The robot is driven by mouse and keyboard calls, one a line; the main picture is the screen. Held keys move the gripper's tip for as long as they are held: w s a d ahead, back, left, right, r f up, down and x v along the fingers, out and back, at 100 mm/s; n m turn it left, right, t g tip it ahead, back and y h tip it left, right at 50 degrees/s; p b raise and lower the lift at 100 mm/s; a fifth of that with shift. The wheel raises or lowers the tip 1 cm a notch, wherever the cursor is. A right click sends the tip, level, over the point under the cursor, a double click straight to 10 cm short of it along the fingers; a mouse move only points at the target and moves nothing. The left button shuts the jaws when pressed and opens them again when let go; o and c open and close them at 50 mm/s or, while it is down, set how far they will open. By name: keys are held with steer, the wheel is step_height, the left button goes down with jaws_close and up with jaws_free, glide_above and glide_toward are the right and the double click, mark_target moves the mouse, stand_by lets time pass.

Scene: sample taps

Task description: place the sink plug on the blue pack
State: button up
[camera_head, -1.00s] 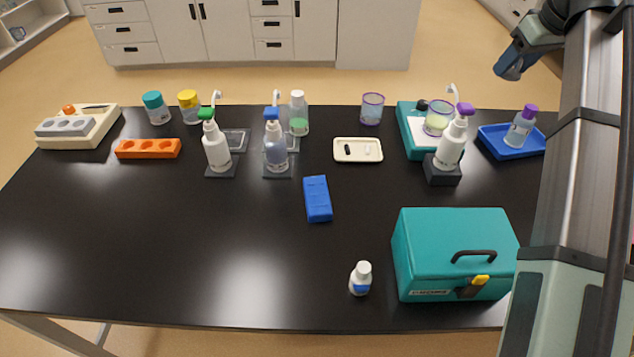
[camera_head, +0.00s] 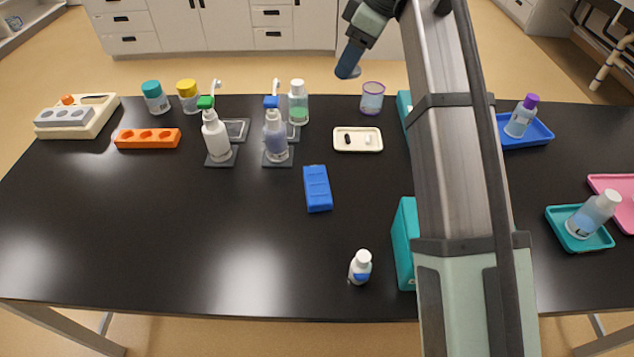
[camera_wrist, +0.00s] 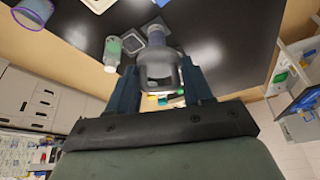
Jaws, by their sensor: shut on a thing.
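My gripper (camera_head: 348,60) hangs past the table's far edge in the head view, above the floor, with its fingers pointing down. In the wrist view its two fingers (camera_wrist: 158,82) are closed on a grey, rounded piece, the sink plug (camera_wrist: 158,70). The plug cannot be made out in the head view. The blue pack (camera_head: 317,188) lies flat near the middle of the black table, well in front of my gripper and a little to its left. Its top is bare. I cannot make out the blue pack in the wrist view.
A cream tray (camera_head: 342,147) with small items and a purple-rimmed cup (camera_head: 372,98) stand behind the pack. Pump bottles (camera_head: 216,137) stand at its left. A small white bottle (camera_head: 360,267) and a teal case (camera_head: 405,245) are in front.

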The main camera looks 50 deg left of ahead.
steer(key=n, duration=0.2)
glide_above(312, 182)
steer(key=d, duration=0.1)
step_height(312, 182, down, 17)
steer(key=shift+w+d+g, duration=0.25)
steer(key=shift+w+g, duration=0.05)
steer(key=shift+w, duration=0.05)
steer(key=shift+f, duration=5.5)
steer(key=shift+f, duration=0.15)
steer(key=o, duration=1)
steer(key=shift+o, duration=0.2)
steer(key=shift+r, duration=0.2)
steer(key=v, duration=1.2)
steer(key=shift+a, duration=0.2)
steer(key=shift+w, duration=0.1)
